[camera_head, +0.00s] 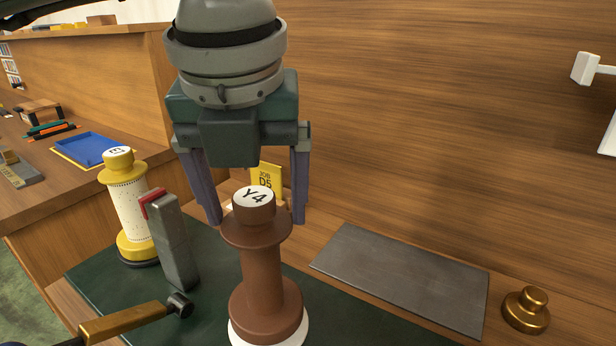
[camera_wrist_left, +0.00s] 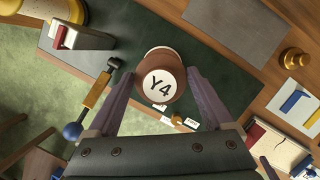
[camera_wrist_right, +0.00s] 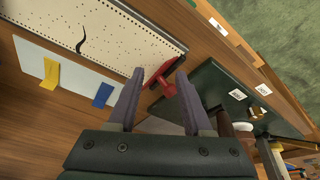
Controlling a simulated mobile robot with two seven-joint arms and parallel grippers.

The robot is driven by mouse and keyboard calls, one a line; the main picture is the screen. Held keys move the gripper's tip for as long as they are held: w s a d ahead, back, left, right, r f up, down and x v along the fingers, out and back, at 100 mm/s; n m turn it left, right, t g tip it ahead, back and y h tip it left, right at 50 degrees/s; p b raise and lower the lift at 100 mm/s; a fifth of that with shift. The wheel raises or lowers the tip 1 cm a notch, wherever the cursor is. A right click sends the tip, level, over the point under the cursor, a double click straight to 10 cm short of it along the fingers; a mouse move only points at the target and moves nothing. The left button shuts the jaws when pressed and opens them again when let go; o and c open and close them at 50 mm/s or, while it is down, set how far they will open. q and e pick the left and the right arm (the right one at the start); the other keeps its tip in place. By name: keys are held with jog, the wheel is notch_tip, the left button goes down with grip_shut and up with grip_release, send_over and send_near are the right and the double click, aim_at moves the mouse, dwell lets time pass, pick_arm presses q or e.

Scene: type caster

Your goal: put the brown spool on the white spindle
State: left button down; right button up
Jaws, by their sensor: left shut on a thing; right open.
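The brown spool (camera_head: 262,265), with a round white "Y4" label on top, stands upright in the head view. My left gripper (camera_head: 257,212) comes down from above and is shut on its top knob. The spool also shows between the left fingers (camera_wrist_left: 154,107) in the left wrist view. A white round base (camera_head: 297,332), apparently the white spindle's, shows directly under the spool; its post is hidden. I cannot tell whether the spool touches this base. My right gripper (camera_wrist_right: 160,76) is open and empty, seen only in the right wrist view.
A yellow spool (camera_head: 131,205) stands left on the dark green board (camera_head: 100,277). A grey post with a red top (camera_head: 172,240) and a brass-handled lever (camera_head: 125,323) are close by. A grey plate (camera_head: 400,280) and brass knob (camera_head: 526,310) lie right. A wooden panel rises behind.

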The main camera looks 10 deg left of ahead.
pick_arm(q)
jog(key=shift+f+b, duration=0.8)
pick_arm(e)
jog(key=shift+a+f, duration=0.1)
jog(key=shift+f, duration=0.8)
pick_arm(q)
grip_release()
jog(key=shift+r, duration=0.1)
pick_arm(e)
jog(key=shift+r, duration=0.1)
pick_arm(q)
jog(key=shift+r+p, duration=1.65)
jog(key=shift+r, duration=1.3)
pick_arm(e)
jog(key=shift+r, duration=1.55)
